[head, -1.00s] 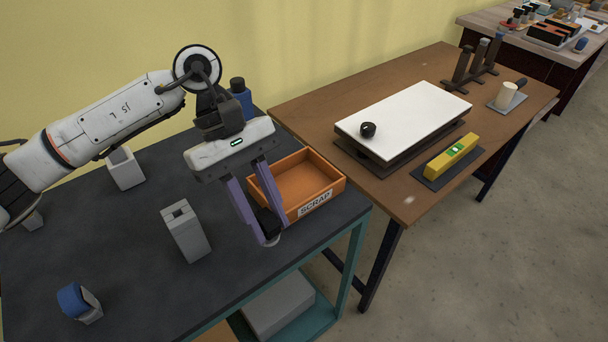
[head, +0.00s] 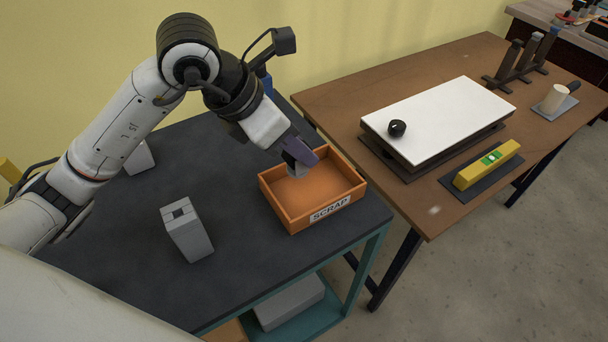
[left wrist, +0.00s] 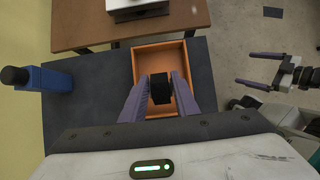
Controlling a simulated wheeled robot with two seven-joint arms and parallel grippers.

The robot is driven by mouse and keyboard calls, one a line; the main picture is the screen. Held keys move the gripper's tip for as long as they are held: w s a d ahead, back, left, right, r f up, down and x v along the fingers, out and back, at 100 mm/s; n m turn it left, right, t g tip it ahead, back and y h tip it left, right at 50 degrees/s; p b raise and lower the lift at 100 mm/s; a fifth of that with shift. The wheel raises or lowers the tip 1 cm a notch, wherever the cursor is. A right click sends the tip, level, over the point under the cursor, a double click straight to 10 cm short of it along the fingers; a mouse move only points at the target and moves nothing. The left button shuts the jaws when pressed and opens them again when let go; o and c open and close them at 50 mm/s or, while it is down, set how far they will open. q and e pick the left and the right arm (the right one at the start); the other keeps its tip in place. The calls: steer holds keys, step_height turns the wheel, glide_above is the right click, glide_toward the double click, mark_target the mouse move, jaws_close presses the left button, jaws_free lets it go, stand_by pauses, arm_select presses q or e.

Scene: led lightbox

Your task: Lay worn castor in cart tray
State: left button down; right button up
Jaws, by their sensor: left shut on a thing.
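The worn castor shows as a dark block-like wheel (left wrist: 160,89) between the fingers of my left gripper in the left wrist view. My left gripper (head: 302,160) is shut on it, and in the head view the fingers point down over the tray's back part. The castor is mostly hidden there by the fingers. The cart tray is an open orange box (head: 347,197) labelled SCRAP on the dark cart top; it also shows in the left wrist view (left wrist: 137,63). Its visible floor is bare. My right gripper (left wrist: 246,68) is open and empty at the right of the left wrist view.
A grey block with a slot (head: 188,230) stands left of the tray. A blue bottle (left wrist: 45,79) stands at the cart's back. The brown table (head: 335,97) beside the cart holds a white panel (head: 440,120) with a small black wheel (head: 397,128), and a yellow level (head: 487,164).

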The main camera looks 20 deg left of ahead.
mark_target(298, 173)
arm_select(q)
step_height(298, 173, down, 6)
steer(key=shift+f, duration=0.25)
steer(key=shift+f, duration=0.1)
steer(key=c, duration=1.8)
jaws_free()
steer(key=o, duration=0.4)
